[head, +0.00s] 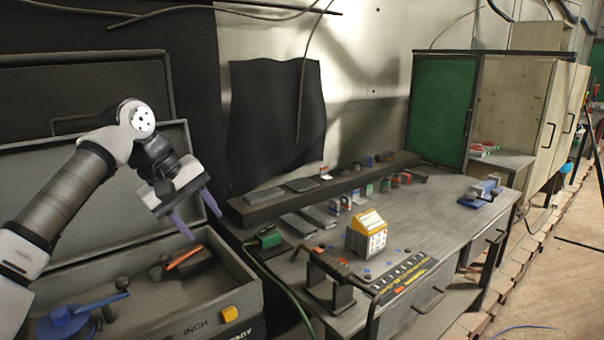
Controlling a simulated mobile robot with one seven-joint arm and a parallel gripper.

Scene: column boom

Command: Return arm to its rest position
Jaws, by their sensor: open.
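My arm (70,195) reaches in from the left edge of the head view and bends down at the wrist. My gripper (195,220) hangs over the open grey case (235,290) at the lower left. Its two bluish fingers are apart, with nothing visible between them. The gripper appears to be above the case's contents, though the exact height is hard to tell.
The case holds a blue tool (65,322) and an orange-handled tool (185,257). To the right is a grey workbench (440,215) with a yellow-and-white box (367,235), a black stand (335,290) and several small items. A green panel (437,110) stands behind.

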